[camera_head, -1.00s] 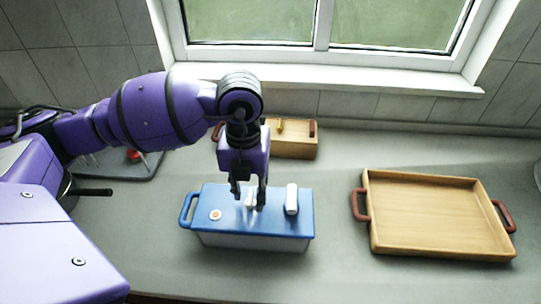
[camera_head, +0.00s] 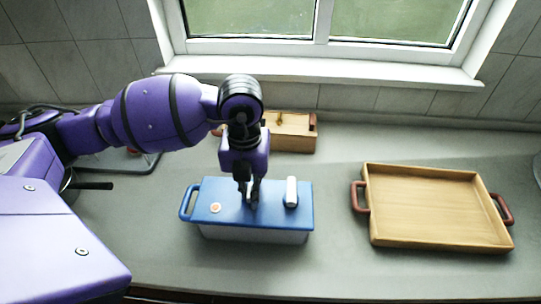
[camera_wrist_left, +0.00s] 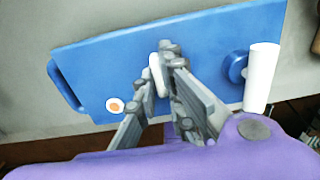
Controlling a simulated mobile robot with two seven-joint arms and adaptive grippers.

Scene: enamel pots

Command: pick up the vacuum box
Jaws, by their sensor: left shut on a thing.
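The vacuum box (camera_head: 227,190) has a blue lid with a side handle at the left and a pale grey body, and it sits upright on the counter left of centre. Its lid carries a white cylinder (camera_head: 291,191) at the right and a round white-and-orange button at the left. My left gripper (camera_head: 249,200) comes down from above and is shut on the small white piece in the middle of the lid. In the left wrist view, the fingers (camera_wrist_left: 162,72) close on this white piece above the blue lid (camera_wrist_left: 100,62). The fingers partly hide it. My right gripper is not in view.
A wooden tray (camera_head: 430,243) with red-brown handles stands to the right, with clear counter between it and the box. A small wooden box (camera_head: 292,142) stands behind. A dark board and a pan handle (camera_head: 93,186) lie at the left. The window wall bounds the back.

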